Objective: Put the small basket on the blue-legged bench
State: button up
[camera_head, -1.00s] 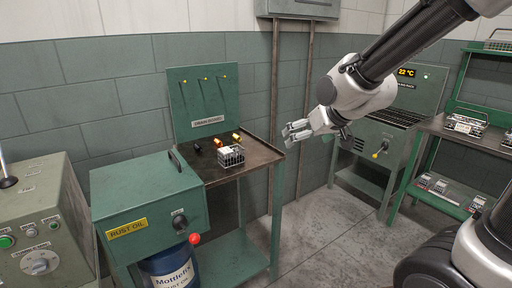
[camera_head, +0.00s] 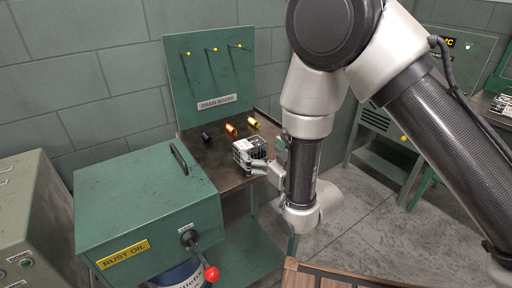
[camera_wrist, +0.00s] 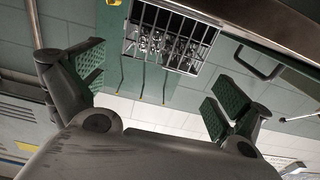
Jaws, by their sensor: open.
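The small basket (camera_head: 250,153) is a wire basket standing on the dark top of the drain-board table (camera_head: 222,168), near its right side. In the wrist view the basket (camera_wrist: 172,37) lies beyond the fingers and holds small shiny pieces. My gripper (camera_head: 268,172) is close to the basket's near right side, partly covered by my arm. In the wrist view my gripper (camera_wrist: 156,85) is open, with green-padded fingers apart and nothing between them. I cannot make out any blue-legged bench; a wooden top (camera_head: 335,278) shows at the bottom edge, its legs out of view.
A green rust oil cabinet (camera_head: 145,205) with a red-knobbed lever (camera_head: 211,273) stands left of the table. Black, orange and gold cylinders (camera_head: 231,130) lie behind the basket. The upright drain board (camera_head: 211,75) with hooks rises behind. Grey floor (camera_head: 350,205) is clear to the right.

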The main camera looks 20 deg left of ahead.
aim_at(250, 142)
jog(key=x, duration=0.6)
jog(key=shift+w+f, duration=0.1)
jog(key=shift+f, duration=0.15)
jog(key=shift+r, duration=0.1)
jog(key=c, duration=1.5)
